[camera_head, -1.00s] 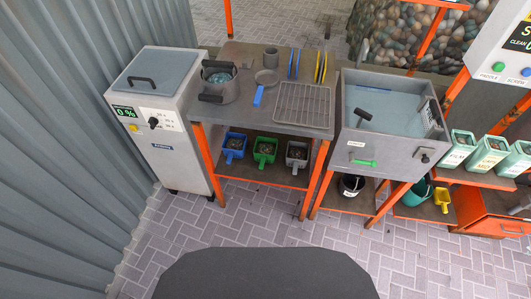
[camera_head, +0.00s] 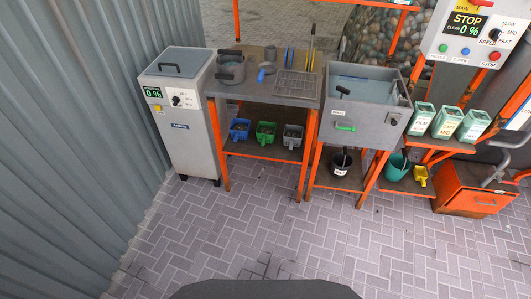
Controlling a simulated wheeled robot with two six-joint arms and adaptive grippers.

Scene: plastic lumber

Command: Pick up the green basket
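The green basket (camera_head: 265,133) sits on the lower shelf under the workbench, between a blue basket (camera_head: 240,130) and a grey basket (camera_head: 292,137). It looks upright and holds some dark bits too small to make out. It stands well ahead of me, across the paved floor. Neither of my grippers is in view.
A grey machine (camera_head: 185,120) stands left of the workbench (camera_head: 240,88). A grey sink unit (camera_head: 362,128) stands to its right, with a black bucket (camera_head: 341,165) below. A teal bucket (camera_head: 397,168) and yellow scoop (camera_head: 420,176) are further right. The paved floor (camera_head: 270,220) ahead is clear.

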